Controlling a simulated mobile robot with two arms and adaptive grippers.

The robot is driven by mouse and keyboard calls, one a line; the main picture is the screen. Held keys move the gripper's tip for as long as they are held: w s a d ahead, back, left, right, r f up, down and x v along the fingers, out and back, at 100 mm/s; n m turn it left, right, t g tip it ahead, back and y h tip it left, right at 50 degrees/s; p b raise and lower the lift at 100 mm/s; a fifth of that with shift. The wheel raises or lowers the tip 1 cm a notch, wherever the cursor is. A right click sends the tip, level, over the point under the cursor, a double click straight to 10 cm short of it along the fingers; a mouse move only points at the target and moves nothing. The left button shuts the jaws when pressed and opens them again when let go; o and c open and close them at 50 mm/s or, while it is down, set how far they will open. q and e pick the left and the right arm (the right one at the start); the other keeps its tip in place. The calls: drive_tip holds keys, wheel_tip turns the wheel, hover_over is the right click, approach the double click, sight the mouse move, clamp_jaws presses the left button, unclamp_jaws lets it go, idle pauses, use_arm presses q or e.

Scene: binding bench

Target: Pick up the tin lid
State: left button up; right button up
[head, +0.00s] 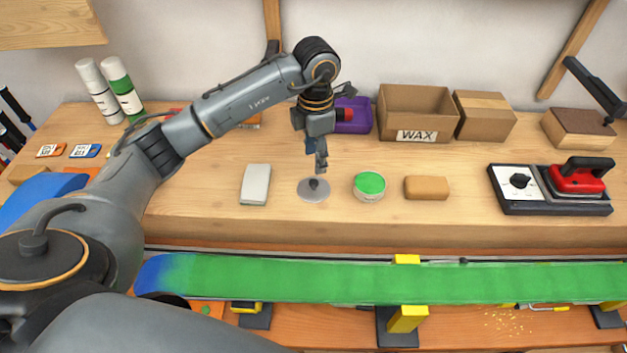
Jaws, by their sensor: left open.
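The tin lid (313,193) is a flat grey disc with a small dark knob in its middle. It lies on the wooden bench near the middle of the head view. My left gripper (319,168) points down just above the lid's knob, open and with nothing in it. I cannot tell how big the gap between fingertips and knob is. A round tin with green contents (370,186) stands open just right of the lid. My right gripper does not show.
A pale block (255,185) lies left of the lid, a tan block (426,188) right of the tin. A wax box (417,114) and purple bin (353,116) stand behind. An iron station (550,203) is at right. A green board (400,281) runs along the front.

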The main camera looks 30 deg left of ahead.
sight(314, 181)
use_arm(q)
wheel_tip(314, 181, down, 4)
drive_tip(key=shift+r+p, duration=0.2)
drive_tip(key=shift+p, duration=0.15)
drive_tip(key=shift+w+f, duration=0.1)
drive_tip(key=shift+f, duration=0.1)
drive_tip(key=f+p, duration=0.2)
drive_tip(key=f, duration=0.2)
drive_tip(key=shift+s+a+f+p, duration=0.1)
drive_tip(key=shift+s+p, duration=0.25)
drive_tip(key=shift+p, duration=0.05)
drive_tip(key=shift+f, duration=0.3)
drive_tip(key=shift+w+f, duration=0.1)
drive_tip(key=shift+f, duration=0.05)
clamp_jaws()
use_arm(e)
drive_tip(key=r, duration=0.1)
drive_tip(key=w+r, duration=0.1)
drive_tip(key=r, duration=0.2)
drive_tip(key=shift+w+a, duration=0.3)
